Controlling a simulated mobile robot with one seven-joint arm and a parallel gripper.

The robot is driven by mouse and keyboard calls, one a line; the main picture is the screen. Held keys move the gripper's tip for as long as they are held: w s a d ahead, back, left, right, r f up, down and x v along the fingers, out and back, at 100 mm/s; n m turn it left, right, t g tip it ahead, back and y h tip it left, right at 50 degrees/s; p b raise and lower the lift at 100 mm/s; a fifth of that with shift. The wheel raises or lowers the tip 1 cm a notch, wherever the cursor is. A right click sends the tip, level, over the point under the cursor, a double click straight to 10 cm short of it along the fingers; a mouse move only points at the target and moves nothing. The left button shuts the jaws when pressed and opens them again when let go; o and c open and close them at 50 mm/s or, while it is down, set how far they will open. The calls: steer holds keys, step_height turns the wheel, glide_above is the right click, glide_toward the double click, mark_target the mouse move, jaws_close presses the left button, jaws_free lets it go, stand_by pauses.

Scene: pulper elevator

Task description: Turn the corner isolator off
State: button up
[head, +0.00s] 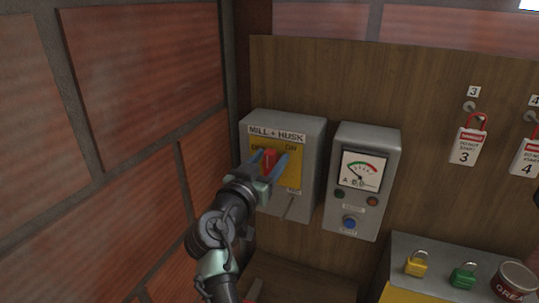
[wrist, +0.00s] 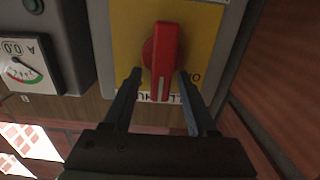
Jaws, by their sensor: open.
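The corner isolator is a grey box (head: 310,150) labelled MILL + HUSK, on the wooden panel by the brick corner. Its yellow plate (head: 293,180) has OFF at left and ON at right. Its red handle (head: 269,158) stands about upright, between the two words. In the wrist view the picture is upside down, and the handle (wrist: 163,60) shows a white line towards the label end. My gripper (head: 270,163) is open, with one finger on each side of the handle. In the wrist view the fingertips (wrist: 160,73) show gaps to the handle; contact is unclear.
A grey meter box (head: 372,215) with a dial and buttons stands close right of the isolator. Yellow (head: 416,264) and green (head: 464,276) padlocks and a tin (head: 515,282) sit below. A brick wall (head: 140,80) closes the left side.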

steer(key=shift+w, duration=0.2)
steer(key=shift+f, duration=0.15)
jaws_close()
